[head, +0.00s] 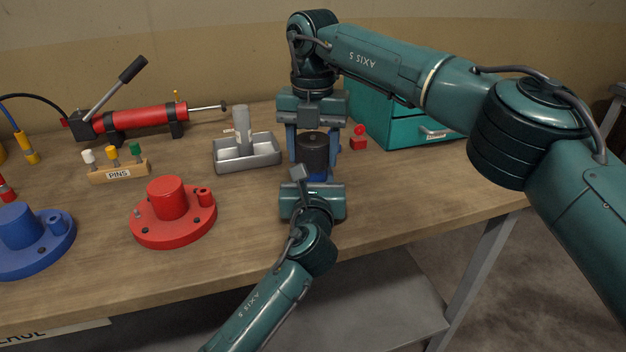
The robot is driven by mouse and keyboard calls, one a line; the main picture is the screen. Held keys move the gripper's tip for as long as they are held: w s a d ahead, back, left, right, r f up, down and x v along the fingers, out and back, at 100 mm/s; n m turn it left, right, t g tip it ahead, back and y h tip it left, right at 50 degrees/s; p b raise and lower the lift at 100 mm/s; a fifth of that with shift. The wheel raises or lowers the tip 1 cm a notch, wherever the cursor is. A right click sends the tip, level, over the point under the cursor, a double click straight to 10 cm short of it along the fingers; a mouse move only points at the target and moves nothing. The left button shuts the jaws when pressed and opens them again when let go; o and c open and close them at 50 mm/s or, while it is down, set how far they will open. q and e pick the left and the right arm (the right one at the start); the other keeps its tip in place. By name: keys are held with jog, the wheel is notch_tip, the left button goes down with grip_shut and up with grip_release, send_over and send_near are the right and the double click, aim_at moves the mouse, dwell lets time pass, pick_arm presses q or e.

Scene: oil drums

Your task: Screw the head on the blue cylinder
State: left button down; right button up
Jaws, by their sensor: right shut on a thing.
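My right gripper (313,150) points down from above, its two fingers on either side of a dark round head (314,144) and shut on it. The blue cylinder (320,178) shows only as a small strip of blue right below the head. I cannot tell whether head and cylinder are fully joined. My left gripper (312,186) reaches in low from the front, close in front of the blue cylinder.
A grey metal tray (254,163) with an upright grey cylinder (242,128) stands just left of the grippers. A teal drawer box (412,130) and a small red part (358,138) are at right. Red (168,235) and blue (22,262) flanged bases, a pin rack (119,174) and red pump (135,118) are left.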

jog(key=m, duration=0.6)
jog(key=shift+m, duration=0.3)
jog(key=m, duration=0.5)
jog(key=o, duration=1.2)
jog(key=shift+c, duration=0.2)
jog(key=shift+r, duration=3.7)
pick_arm(q)
jog(key=c, duration=0.7)
grip_release()
